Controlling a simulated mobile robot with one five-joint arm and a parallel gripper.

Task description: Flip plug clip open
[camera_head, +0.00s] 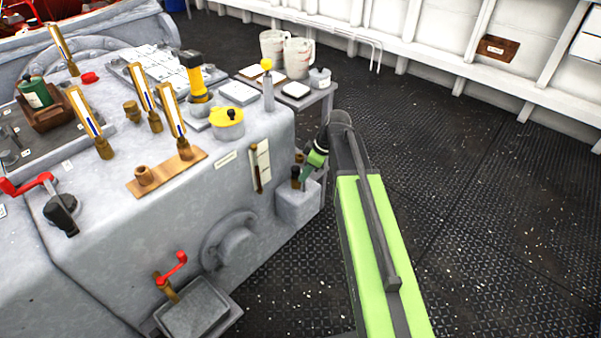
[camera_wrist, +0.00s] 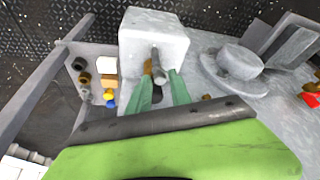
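A grey box (camera_head: 298,206) juts from the machine's right end, with small dark-topped fittings (camera_head: 295,174) on its top. I cannot tell for sure which part is the plug clip. My gripper (camera_head: 313,162) is just above and right of these fittings. In the wrist view the box (camera_wrist: 152,28) is ahead of my gripper (camera_wrist: 160,76). Its two green fingers are apart, with a grey rounded peg (camera_wrist: 160,67) and a dark and brass fitting (camera_wrist: 147,68) showing between or just beyond them. I cannot tell whether the fingers touch either one.
The grey machine (camera_head: 150,240) fills the left, with brass gauges, red levers and a yellow-lidded pot (camera_head: 227,122). A small side table (camera_head: 318,98) with white jugs (camera_head: 297,58) stands behind my arm. The dark riveted floor (camera_head: 480,180) to the right is clear.

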